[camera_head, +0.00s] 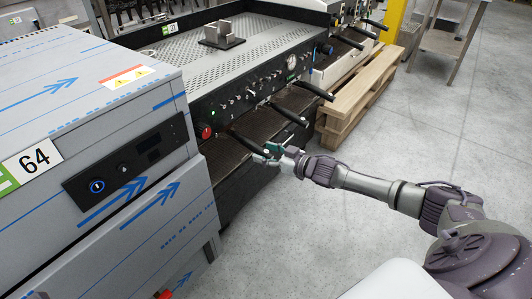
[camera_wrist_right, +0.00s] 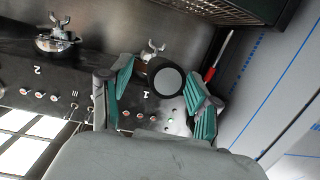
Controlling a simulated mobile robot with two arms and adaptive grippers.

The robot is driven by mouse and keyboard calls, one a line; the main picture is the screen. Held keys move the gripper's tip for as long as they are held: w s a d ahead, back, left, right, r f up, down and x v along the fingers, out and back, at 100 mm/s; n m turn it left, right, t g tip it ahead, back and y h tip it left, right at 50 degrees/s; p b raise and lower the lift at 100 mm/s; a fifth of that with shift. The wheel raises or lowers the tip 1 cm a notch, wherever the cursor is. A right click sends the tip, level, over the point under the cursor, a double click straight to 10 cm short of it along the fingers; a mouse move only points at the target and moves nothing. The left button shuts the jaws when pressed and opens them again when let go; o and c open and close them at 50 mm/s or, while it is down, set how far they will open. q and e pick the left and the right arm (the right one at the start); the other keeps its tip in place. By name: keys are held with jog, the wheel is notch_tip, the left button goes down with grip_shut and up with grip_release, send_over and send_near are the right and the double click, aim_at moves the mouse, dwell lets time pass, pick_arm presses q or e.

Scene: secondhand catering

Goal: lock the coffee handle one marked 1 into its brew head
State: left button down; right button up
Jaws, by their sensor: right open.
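Coffee handle one is a black grip (camera_head: 249,143) sticking out from the front of the coffee machine, nearest the grey cabinet. In the right wrist view its round grey end (camera_wrist_right: 167,80) faces the camera, beside the mark 1 (camera_wrist_right: 146,94). A silver spout (camera_wrist_right: 151,50) shows behind it; the brew head joint is hidden, so I cannot tell how it sits. My right gripper (camera_head: 272,152) is at the handle's outer end. In the wrist view its green-padded fingers (camera_wrist_right: 158,88) are open, one on each side of the handle end. My left gripper is not in view.
A second black handle (camera_head: 289,114) and a third (camera_head: 314,90) stick out farther along the machine (camera_head: 178,52). A grey cabinet marked 64 (camera_head: 130,165) stands close on the left. A wooden pallet (camera_head: 352,105) lies beyond. The floor (camera_head: 430,130) on the right is clear.

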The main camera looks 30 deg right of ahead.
jog(key=shift+s+f, duration=0.15)
jog(key=v, duration=1.1)
jog(key=shift+s+d+r, duration=0.2)
jog(key=shift+s+r, duration=0.1)
